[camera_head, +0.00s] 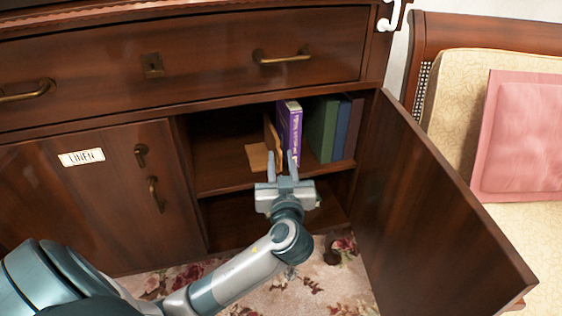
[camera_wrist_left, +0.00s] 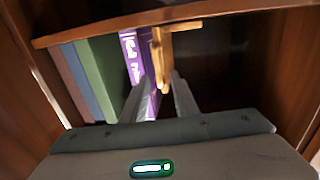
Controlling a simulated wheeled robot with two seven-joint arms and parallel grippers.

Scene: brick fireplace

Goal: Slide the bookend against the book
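A light wooden L-shaped bookend (camera_head: 257,156) stands on the cabinet's upper shelf, its flat foot pointing left. Its upright panel is just left of a purple book (camera_head: 291,126); I cannot tell whether they touch. In the left wrist view, which looks turned over, the bookend (camera_wrist_left: 157,52) is beside the purple book (camera_wrist_left: 132,52). My left gripper (camera_head: 282,160) is at the shelf front, before the book and bookend. Its two fingers are parted with nothing between them, and they also show in the left wrist view (camera_wrist_left: 162,98). My right gripper is out of view.
Green and dark books (camera_head: 323,128) stand right of the purple book. The shelf (camera_head: 222,182) is bare to the left of the bookend. An open cabinet door (camera_head: 430,205) stands to the right, and a closed door labelled LINEN (camera_head: 95,195) to the left.

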